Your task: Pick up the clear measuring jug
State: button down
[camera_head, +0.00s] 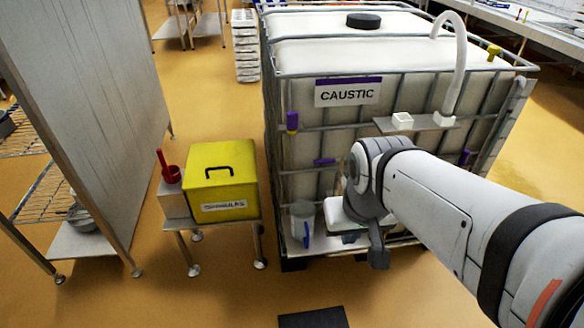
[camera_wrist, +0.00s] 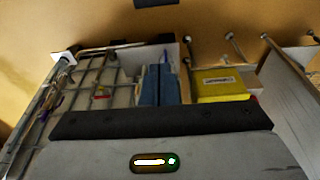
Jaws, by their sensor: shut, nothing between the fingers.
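The clear measuring jug (camera_head: 300,222) stands upright on a low white ledge at the foot of the caustic tank. It is see-through, with a blue handle at its lower right. My gripper (camera_wrist: 159,66) shows in the wrist view as two blue-grey fingers side by side, shut and empty. In the head view my arm's end is just right of the jug, apart from it, and my wrist hides most of the gripper. In the wrist view a small blue sliver shows behind the fingertips; I cannot tell whether it is the jug's handle.
The caged caustic tank (camera_head: 347,94) rises behind the jug, with a small shelf on its front. A grey panel (camera_head: 88,70) stands further left. Floor in front is mostly clear.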

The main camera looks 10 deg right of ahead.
aim_at(303, 213)
jog(key=u, duration=0.2)
jog(key=i, duration=0.6)
jog(key=u, duration=1)
jog(key=k, duration=0.9)
jog(key=z, duration=0.2)
jog(key=i, duration=0.9)
jog(key=u, duration=0.1)
